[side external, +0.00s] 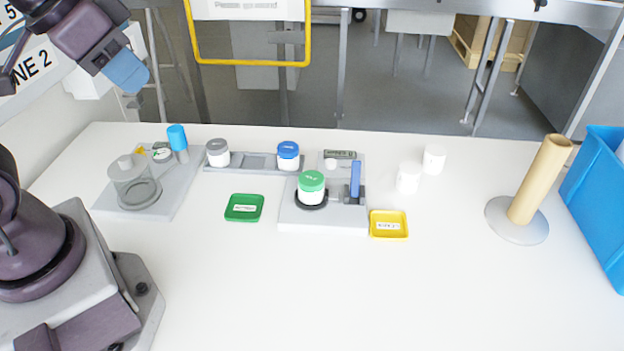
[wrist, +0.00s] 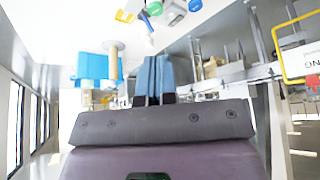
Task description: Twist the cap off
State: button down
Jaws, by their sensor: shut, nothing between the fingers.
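A white jar (side external: 311,198) with a green cap (side external: 311,180) stands upright in a black ring on a light grey fixture (side external: 290,221) in the middle of the table. The cap sits on the jar. A jar with a blue cap (side external: 288,148) and a jar with a grey cap (side external: 216,145) stand on a grey rack behind it. My gripper (side external: 130,75) is high at the upper left, far from the jars. Its blue fingers (wrist: 153,78) are together and empty in the wrist view. The table objects there are small and cut by the top edge.
A green tray (side external: 244,214) and a yellow tray (side external: 389,235) flank the fixture. A blue upright piece (side external: 355,180) stands beside the green-capped jar. A clear vessel (side external: 133,183) is at left. A tan post (side external: 540,180) and blue bin (side external: 594,205) are at right. The front table is clear.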

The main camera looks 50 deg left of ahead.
jog(key=c, duration=1.6)
grip_release()
jog(key=o, duration=0.4)
jog(key=shift+w+d+f, duration=0.1)
jog(key=shift+f, duration=0.2)
jog(key=shift+c, duration=0.2)
jog(key=o, duration=0.9)
jog(key=w+f+g, duration=0.1)
jog(key=w+f, duration=0.1)
jog(key=w+g, duration=0.1)
jog(key=w, duration=0.1)
jog(key=shift+d+f+g, duration=0.3)
jog(key=shift+f, duration=0.1)
jog(key=shift+o, duration=0.2)
jog(key=n+g, duration=0.3)
jog(key=n, duration=2.1)
send_near(311, 178)
notch_tip(311, 178, down, 9)
jog(key=shift+f, duration=0.1)
